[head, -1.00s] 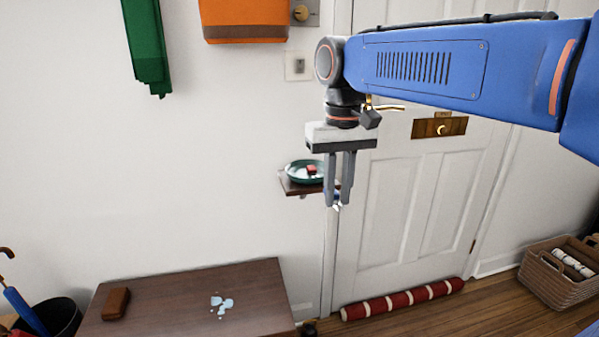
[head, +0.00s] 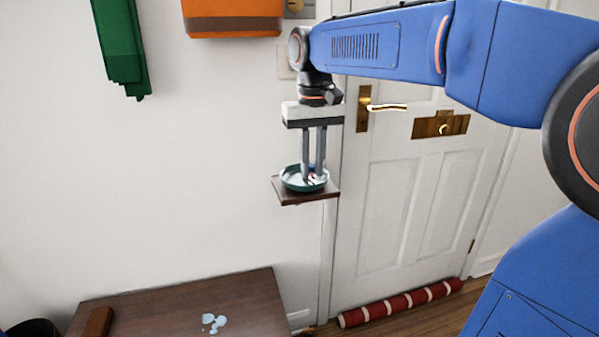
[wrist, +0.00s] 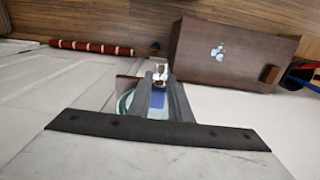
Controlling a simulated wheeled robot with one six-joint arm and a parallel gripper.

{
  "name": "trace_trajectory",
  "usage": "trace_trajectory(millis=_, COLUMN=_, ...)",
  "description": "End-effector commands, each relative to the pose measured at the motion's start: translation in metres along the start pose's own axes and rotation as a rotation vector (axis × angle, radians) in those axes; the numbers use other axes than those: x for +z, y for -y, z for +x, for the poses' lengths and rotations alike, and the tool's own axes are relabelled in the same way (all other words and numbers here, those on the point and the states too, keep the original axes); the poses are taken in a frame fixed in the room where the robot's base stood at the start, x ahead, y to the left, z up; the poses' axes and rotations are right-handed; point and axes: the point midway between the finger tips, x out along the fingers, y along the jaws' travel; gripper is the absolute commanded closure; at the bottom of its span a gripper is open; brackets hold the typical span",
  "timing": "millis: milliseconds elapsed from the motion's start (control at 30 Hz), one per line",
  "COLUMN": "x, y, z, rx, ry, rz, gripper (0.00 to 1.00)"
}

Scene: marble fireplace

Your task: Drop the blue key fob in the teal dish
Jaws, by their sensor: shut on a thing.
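The teal dish (head: 290,184) sits on a small brown wall shelf beside the door frame. My gripper (head: 313,174) points down over the dish, with its fingertips at about the height of the rim in the head view. In the wrist view my gripper (wrist: 162,98) is shut on the blue key fob (wrist: 158,99), which has a bright metal piece at its end. The dish (wrist: 124,103) shows partly behind the fingers there. In the head view the fob is mostly hidden by the fingers. A small red thing in the dish is partly hidden too.
The small shelf (head: 300,199) is narrow and stands out from the wall. The white door (head: 405,215) with its brass handle (head: 385,107) is close on the right. A dark wooden bench top (head: 160,305) with pale blue pieces lies below. An orange bag (head: 232,20) hangs above.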

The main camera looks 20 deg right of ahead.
Motion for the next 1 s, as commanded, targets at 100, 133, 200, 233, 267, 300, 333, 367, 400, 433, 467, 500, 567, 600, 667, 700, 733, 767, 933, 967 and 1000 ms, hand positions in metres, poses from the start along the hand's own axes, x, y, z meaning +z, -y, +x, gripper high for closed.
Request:
trace_trajectory(millis=100, x=-0.025, y=0.000, z=0.001, rx=0.000, ry=0.000, rz=0.000, gripper=1.00)
trace_trajectory(millis=133, x=-0.031, y=0.000, z=0.001, rx=0.000, ry=0.001, rz=0.000, gripper=1.00)
trace_trajectory(millis=200, x=-0.044, y=0.000, z=0.000, rx=0.000, ry=0.000, rz=0.000, gripper=1.00)
trace_trajectory(millis=233, x=-0.050, y=0.000, z=0.001, rx=0.000, ry=0.001, rz=0.000, gripper=1.00)
trace_trajectory(millis=267, x=-0.055, y=0.000, z=0.001, rx=0.000, ry=0.001, rz=0.000, gripper=1.00)
trace_trajectory(millis=300, x=-0.061, y=0.000, z=0.000, rx=0.000, ry=0.000, rz=0.000, gripper=1.00)
trace_trajectory(millis=333, x=-0.066, y=0.000, z=0.001, rx=0.000, ry=0.001, rz=0.000, gripper=1.00)
trace_trajectory(millis=367, x=-0.070, y=0.000, z=0.001, rx=0.000, ry=0.001, rz=0.000, gripper=1.00)
trace_trajectory(millis=400, x=-0.074, y=0.000, z=0.000, rx=0.000, ry=0.000, rz=0.000, gripper=1.00)
trace_trajectory(millis=433, x=-0.078, y=0.000, z=0.000, rx=0.000, ry=0.000, rz=0.000, gripper=1.00)
trace_trajectory(millis=467, x=-0.082, y=0.000, z=0.001, rx=0.000, ry=0.000, rz=0.000, gripper=1.00)
trace_trajectory(millis=500, x=-0.086, y=0.000, z=0.001, rx=0.000, ry=0.001, rz=0.000, gripper=1.00)
trace_trajectory(millis=567, x=-0.092, y=0.000, z=0.000, rx=0.000, ry=0.000, rz=0.000, gripper=1.00)
trace_trajectory(millis=600, x=-0.096, y=-0.001, z=0.000, rx=0.000, ry=0.000, rz=0.000, gripper=1.00)
trace_trajectory(millis=667, x=-0.102, y=-0.001, z=0.001, rx=0.000, ry=0.001, rz=0.000, gripper=1.00)
trace_trajectory(millis=700, x=-0.103, y=-0.001, z=0.003, rx=0.000, ry=0.001, rz=0.000, gripper=1.00)
trace_trajectory(millis=733, x=-0.102, y=-0.001, z=0.007, rx=0.000, ry=0.001, rz=0.000, gripper=1.00)
trace_trajectory(millis=767, x=-0.102, y=-0.001, z=0.010, rx=0.000, ry=0.000, rz=0.000, gripper=1.00)
trace_trajectory(millis=933, x=-0.102, y=0.000, z=0.026, rx=0.000, ry=0.000, rz=0.000, gripper=1.00)
trace_trajectory(millis=967, x=-0.102, y=0.000, z=0.028, rx=0.000, ry=0.000, rz=0.000, gripper=1.00)
trace_trajectory(millis=1000, x=-0.102, y=0.000, z=0.029, rx=0.000, ry=0.000, rz=0.000, gripper=1.00)
